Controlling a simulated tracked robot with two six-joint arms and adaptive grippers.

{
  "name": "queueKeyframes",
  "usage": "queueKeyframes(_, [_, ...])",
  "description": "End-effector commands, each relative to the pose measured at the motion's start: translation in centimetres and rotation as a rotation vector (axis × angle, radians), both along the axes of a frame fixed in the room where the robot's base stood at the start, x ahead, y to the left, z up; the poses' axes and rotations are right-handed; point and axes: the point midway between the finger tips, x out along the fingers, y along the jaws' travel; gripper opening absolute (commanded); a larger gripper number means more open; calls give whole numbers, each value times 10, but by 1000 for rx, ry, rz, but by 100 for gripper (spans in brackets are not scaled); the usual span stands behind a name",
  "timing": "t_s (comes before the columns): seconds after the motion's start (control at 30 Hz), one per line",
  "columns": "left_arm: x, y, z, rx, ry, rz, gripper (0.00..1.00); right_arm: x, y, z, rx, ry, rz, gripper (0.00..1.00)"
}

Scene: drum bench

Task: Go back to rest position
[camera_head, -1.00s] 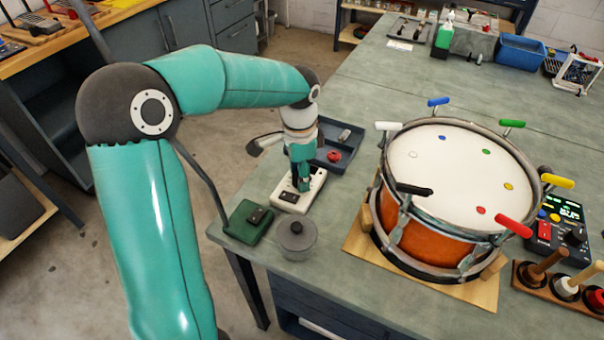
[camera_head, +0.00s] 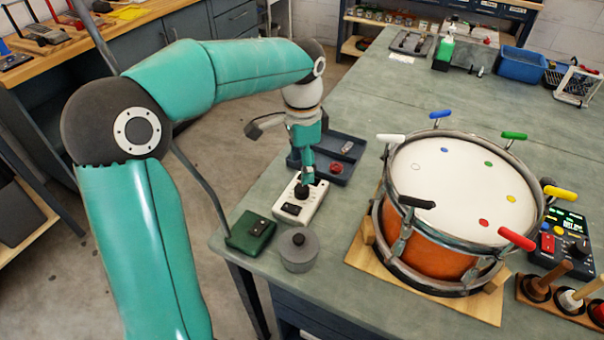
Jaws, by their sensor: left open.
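My left gripper (camera_head: 307,181) is open and points down just above a small white box (camera_head: 291,212) with a black knob near the table's left edge. It partly overlaps the box's far end, so I cannot tell the exact gap. The jaws look small and empty. My teal left arm reaches in from the left, over the floor and the table edge. My right gripper is not in view.
A drum (camera_head: 461,190) with coloured clamp handles stands on a wooden board to the right. A grey lidded pot (camera_head: 298,253), a green box (camera_head: 250,231) and a dark tray (camera_head: 345,171) are close around the white box.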

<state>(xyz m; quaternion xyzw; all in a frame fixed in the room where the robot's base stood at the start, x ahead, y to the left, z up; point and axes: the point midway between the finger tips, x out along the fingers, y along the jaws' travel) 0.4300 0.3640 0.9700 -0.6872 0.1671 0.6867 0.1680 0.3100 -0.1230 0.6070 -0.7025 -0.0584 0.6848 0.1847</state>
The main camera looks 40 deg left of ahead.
Motion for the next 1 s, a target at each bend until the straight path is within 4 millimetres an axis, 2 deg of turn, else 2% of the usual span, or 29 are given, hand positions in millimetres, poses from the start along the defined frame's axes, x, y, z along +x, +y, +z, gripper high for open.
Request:
queueKeyframes(0.2, [0, 0, 9, -1, 0, 0, 62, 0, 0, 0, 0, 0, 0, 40])
queueKeyframes(0.63, [0, 0, 9, 0, -1, 0, 62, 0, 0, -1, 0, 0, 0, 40])
queueKeyframes(0.73, [8, -3, 8, -5, -37, -8, 62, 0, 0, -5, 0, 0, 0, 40])
queueKeyframes(0.87, [45, -15, 12, -31, -205, -41, 62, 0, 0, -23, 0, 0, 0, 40])
queueKeyframes(0.97, [94, -33, 31, -61, -448, -82, 62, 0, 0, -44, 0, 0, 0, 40])
queueKeyframes(1.0, [116, -42, 45, -74, -568, -98, 62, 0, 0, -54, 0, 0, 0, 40])
